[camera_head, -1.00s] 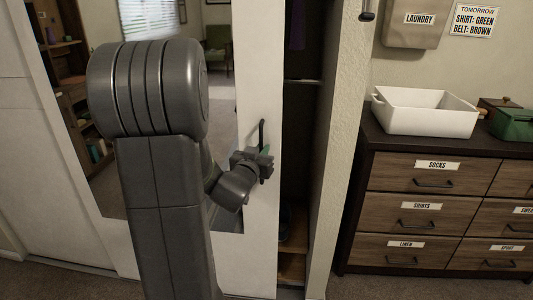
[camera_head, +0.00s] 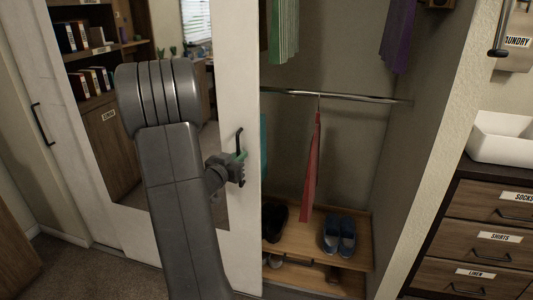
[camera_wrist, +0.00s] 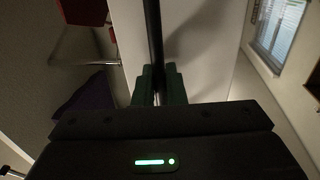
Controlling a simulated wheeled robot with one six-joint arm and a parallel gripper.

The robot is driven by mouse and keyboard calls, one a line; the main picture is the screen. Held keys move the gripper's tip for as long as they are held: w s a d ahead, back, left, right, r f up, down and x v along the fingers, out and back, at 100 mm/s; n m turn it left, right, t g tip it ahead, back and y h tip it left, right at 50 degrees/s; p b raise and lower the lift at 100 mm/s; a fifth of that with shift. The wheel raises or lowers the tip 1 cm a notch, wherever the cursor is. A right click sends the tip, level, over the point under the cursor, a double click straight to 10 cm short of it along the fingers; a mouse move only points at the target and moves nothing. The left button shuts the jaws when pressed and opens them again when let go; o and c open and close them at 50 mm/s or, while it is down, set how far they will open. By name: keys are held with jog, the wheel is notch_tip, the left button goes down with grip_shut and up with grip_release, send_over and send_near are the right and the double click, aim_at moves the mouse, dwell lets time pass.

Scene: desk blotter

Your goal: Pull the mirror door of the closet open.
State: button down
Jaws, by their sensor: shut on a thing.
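The mirror door (camera_head: 244,85) of the closet has a white frame around a mirror panel and stands partly open, with the closet interior showing to its right. A dark vertical handle (camera_head: 239,143) is on the right part of its frame. My gripper (camera_head: 240,157) is shut on this handle. In the wrist view the handle (camera_wrist: 152,35) runs down between the green fingertips of my gripper (camera_wrist: 158,88). My arm hides much of the mirror.
Inside the closet are a rail (camera_head: 345,97), a hanging red garment (camera_head: 312,165), blue shoes (camera_head: 339,235) and a wooden shelf (camera_head: 300,222). Another white door (camera_head: 60,120) with a handle is at left. A dresser (camera_head: 490,235) with a white bin (camera_head: 500,140) is at right.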

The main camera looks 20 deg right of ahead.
aim_at(211, 147)
jog(key=w+a+p, duration=0.1)
jog(key=w+a, duration=0.1)
jog(key=a, duration=0.1)
jog(key=w+a+p, duration=0.1)
jog(key=w+a, duration=0.1)
jog(key=a, duration=0.2)
jog(key=w+a+p, duration=0.1)
jog(key=w+a, duration=0.1)
jog(key=a, duration=0.1)
jog(key=shift+w+a, duration=0.15)
jog(key=shift+a, duration=0.05)
jog(key=c, duration=1.8)
grip_release()
jog(key=shift+c, duration=0.2)
jog(key=v, duration=1.3)
jog(key=shift+s+a+p, duration=0.25)
jog(key=shift+s+p, duration=0.1)
jog(key=shift+p, duration=0.05)
jog(key=shift+w, duration=0.1)
